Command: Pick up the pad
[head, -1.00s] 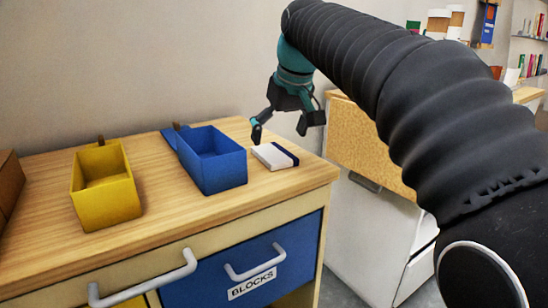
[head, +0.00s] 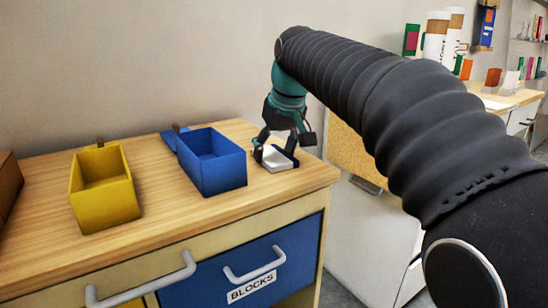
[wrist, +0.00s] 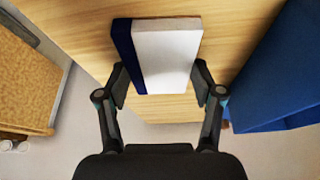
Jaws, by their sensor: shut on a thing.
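The pad (head: 281,162) is a small flat white block with a dark blue band along one edge. It is near the right end of the wooden cabinet top, right of the blue bin. In the wrist view the pad (wrist: 168,52) sits between the two fingers. My gripper (head: 280,157) is down around the pad and shut on it; the fingers (wrist: 160,88) press at its two sides. The fingers partly cover the pad in the head view. Whether the pad touches the top or is slightly raised, I cannot tell.
A blue bin (head: 226,172) stands just left of the pad, and a yellow bin (head: 118,207) farther left. The cabinet's right edge is close to the pad. A brown box (head: 7,178) is at the far left. A drawer (head: 245,265) labelled BLOCKS is below.

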